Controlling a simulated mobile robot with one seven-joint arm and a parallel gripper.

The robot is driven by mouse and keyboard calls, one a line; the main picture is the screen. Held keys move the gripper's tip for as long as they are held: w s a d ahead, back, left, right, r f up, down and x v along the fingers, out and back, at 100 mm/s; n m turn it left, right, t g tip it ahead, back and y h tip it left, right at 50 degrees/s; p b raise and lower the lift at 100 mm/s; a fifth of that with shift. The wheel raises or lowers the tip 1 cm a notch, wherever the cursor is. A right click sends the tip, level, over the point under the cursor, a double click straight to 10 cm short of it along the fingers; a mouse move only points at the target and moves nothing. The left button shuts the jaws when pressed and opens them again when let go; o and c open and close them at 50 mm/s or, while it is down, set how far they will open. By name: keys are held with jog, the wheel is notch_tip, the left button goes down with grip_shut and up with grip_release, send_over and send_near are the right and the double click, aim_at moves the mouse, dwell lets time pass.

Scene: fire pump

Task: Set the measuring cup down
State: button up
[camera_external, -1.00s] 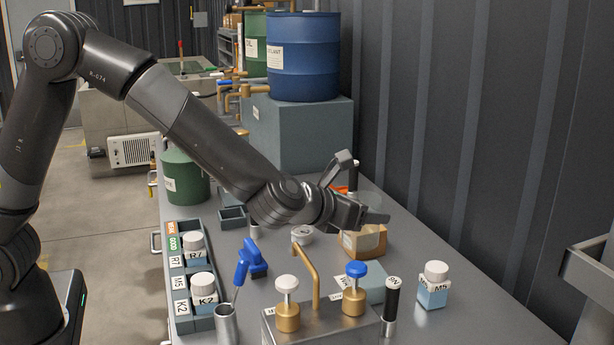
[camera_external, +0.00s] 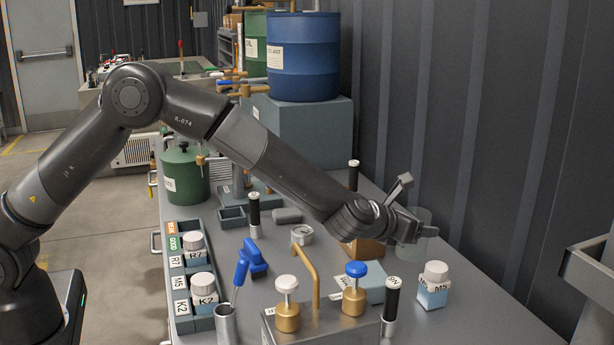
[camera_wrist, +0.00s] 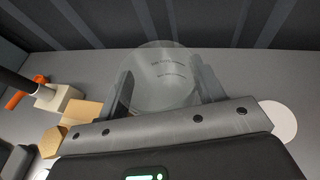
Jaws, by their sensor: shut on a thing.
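The measuring cup (camera_external: 409,233) is a clear see-through vessel near the right wall side of the bench. It also shows in the wrist view (camera_wrist: 163,85), as a round clear shape with small printed marks. My gripper (camera_external: 420,229) is shut on the cup, with one finger on each side of it in the wrist view (camera_wrist: 166,88). The external view does not show clearly whether the cup's base touches the bench (camera_external: 465,300).
A brown block (camera_external: 367,249) stands just left of the cup, partly behind my arm. A black-handled SN tool (camera_external: 391,306) and a brass-fitted pump box (camera_external: 325,328) are in front. Bare bench lies right of the cup.

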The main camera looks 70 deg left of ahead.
jog(key=shift+w+a+f, duration=0.4)
jog(key=shift+a, duration=0.1)
jog(key=shift+f, duration=1.95)
jog(key=shift+f, duration=0.15)
jog(key=o, duration=1)
